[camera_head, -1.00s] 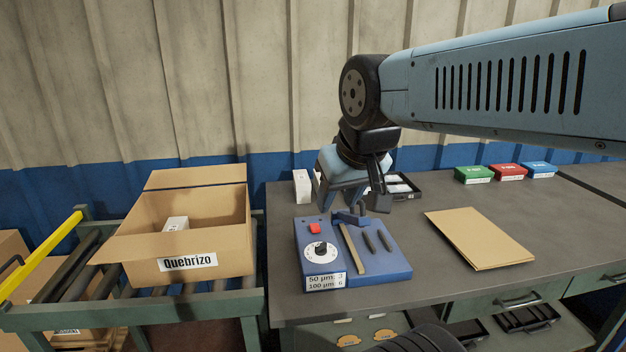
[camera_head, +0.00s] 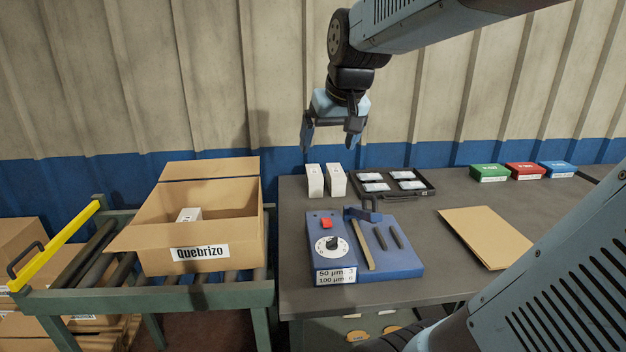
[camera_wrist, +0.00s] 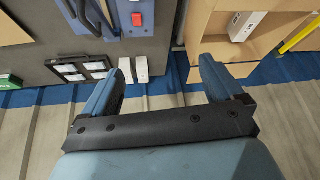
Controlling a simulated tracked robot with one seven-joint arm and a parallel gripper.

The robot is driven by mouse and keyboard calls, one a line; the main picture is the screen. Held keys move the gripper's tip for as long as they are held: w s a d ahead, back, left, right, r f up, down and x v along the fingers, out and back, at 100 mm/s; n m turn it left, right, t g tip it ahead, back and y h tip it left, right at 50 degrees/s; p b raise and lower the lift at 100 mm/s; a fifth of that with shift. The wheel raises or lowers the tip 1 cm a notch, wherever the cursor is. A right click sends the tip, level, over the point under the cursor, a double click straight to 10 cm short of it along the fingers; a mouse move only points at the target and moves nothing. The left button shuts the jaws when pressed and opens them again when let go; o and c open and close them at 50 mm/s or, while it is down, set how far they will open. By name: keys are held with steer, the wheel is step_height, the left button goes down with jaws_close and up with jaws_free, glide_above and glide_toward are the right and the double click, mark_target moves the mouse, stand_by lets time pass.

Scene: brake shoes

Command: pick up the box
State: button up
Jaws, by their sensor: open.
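Two white boxes stand upright side by side at the back left of the table, the left one (camera_head: 315,181) and the right one (camera_head: 336,180). Another white box (camera_head: 189,215) lies inside the open carton (camera_head: 152,255) labelled Quebrizo. My gripper (camera_head: 330,143) is open and empty, raised above the two upright boxes and apart from them. In the wrist view, the two upright boxes (camera_wrist: 141,70) show between my open fingers, nearer the left finger. The carton's white box (camera_wrist: 246,26) shows at upper right there. The frames do not show which box is meant.
A blue gauge block (camera_head: 340,263) stands in front of the upright boxes. A black case (camera_head: 425,183) with several pale packets lies to their right. Green (camera_head: 490,173), red (camera_head: 525,171) and blue (camera_head: 558,169) boxes sit farther right. A brown folder (camera_head: 485,238) lies flat.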

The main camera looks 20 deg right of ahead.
steer(key=w+d, duration=0.3)
steer(key=w, duration=0.5)
steer(key=w+d, duration=0.3)
steer(key=w, duration=0.4)
steer(key=m+g+h, duration=0.1)
steer(key=m, duration=0.1)
glide_above(336, 170)
steer(key=s+a, duration=0.1)
steer(key=s, duration=0.3)
step_height(336, 170, down, 21)
steer(key=x, duration=0.8)
steer(key=shift+w+f, duration=0.15)
steer(key=shift+s+x, duration=0.1)
steer(key=shift+x, duration=1.25)
steer(key=shift+s+x, duration=0.15)
steer(key=shift+x, duration=1.15)
steer(key=shift+f, duration=0.35)
